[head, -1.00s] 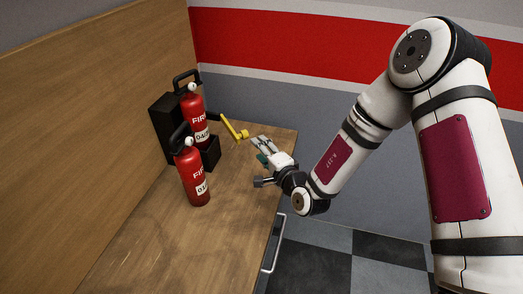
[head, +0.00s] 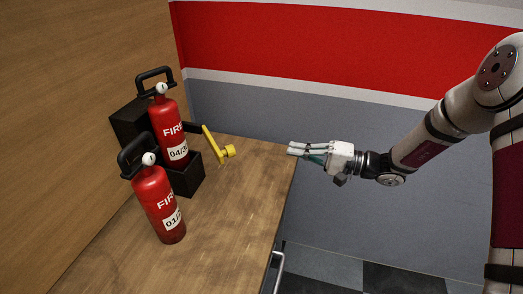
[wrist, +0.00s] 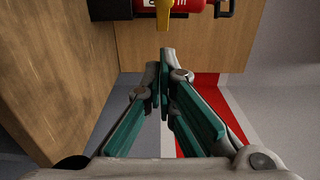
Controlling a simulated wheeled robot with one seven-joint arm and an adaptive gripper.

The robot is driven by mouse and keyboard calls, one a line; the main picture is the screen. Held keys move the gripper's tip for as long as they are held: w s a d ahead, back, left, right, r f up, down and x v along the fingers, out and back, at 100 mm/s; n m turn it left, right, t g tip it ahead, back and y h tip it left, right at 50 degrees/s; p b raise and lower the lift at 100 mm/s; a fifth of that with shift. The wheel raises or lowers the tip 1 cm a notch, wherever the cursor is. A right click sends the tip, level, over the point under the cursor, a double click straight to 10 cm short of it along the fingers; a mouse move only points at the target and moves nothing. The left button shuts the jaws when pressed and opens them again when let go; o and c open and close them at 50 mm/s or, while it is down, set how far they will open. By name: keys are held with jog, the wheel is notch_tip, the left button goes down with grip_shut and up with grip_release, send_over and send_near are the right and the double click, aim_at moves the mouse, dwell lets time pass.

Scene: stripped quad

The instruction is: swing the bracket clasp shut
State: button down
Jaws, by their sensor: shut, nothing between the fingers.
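The bracket clasp is a yellow bar (head: 214,143) with a knob at its end, swung out from the black bracket (head: 188,174) on the bench. A red extinguisher (head: 170,127) stands in that bracket. My gripper (head: 290,149) is shut and empty, to the right of the clasp, apart from it in the head view. In the wrist view my fingertips (wrist: 164,52) are together, and a yellow piece of the clasp (wrist: 163,14) shows just beyond them at the top. Part of the red extinguisher also shows in the wrist view (wrist: 192,6).
A second red extinguisher (head: 159,206) stands on the wooden bench (head: 225,225) in front of the bracket. A wooden panel (head: 60,110) rises at the left. The bench's right part is clear. A metal handle (head: 276,270) is on its front.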

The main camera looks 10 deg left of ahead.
jog(key=s+a+p, duration=0.2)
jog(key=a+p, duration=0.1)
jog(key=a, duration=1)
jog(key=shift+s, duration=0.1)
